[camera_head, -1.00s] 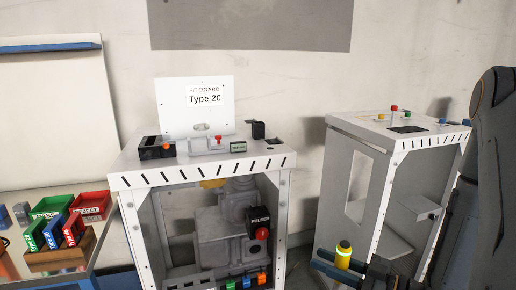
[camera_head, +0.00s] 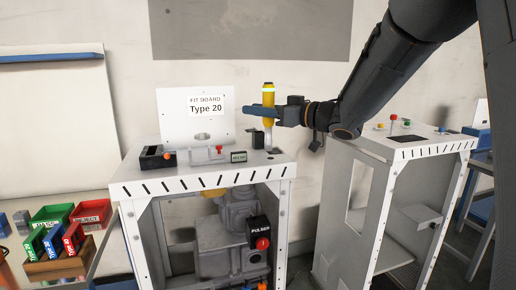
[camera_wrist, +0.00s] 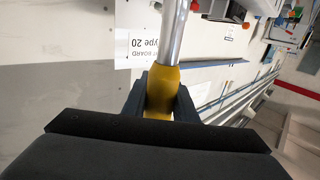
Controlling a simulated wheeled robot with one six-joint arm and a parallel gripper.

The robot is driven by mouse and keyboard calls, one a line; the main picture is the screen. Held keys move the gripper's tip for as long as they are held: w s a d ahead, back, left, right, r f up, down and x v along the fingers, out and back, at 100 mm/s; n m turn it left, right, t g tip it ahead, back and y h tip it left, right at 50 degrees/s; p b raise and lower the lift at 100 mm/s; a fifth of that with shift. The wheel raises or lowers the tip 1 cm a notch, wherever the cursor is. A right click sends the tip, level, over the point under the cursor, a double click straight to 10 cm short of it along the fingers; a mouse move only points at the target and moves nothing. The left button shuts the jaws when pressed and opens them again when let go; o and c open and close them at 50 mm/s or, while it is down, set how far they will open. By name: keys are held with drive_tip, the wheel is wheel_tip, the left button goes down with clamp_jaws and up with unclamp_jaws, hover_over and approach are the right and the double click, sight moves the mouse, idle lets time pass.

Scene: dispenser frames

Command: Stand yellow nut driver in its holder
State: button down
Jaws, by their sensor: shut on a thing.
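The yellow nut driver (camera_head: 268,92) has a yellow handle with a pale band and a silver shaft. It is upright, shaft down, over the right part of the Type 20 cabinet top. My gripper (camera_head: 262,111) is shut on its handle; the wrist view shows the yellow handle (camera_wrist: 161,88) between the two dark fingers. The shaft's lower end is close to a small black block (camera_head: 257,141), which may be the holder. I cannot tell whether the tip is inside, touching or above anything.
The white fit board (camera_head: 194,115) stands behind the driver. A black box (camera_head: 152,160), a red-knobbed fixture and a small display (camera_head: 239,157) share the cabinet top. A second white cabinet (camera_head: 420,150) stands at right, below my arm. Coloured bins (camera_head: 90,211) are at left.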

wheel_tip(320, 180, up, 5)
drive_tip(key=w+a, duration=0.2)
drive_tip(key=shift+w+a+r, duration=0.15)
drive_tip(key=shift+w+r, duration=0.05)
drive_tip(key=shift+w, duration=0.2)
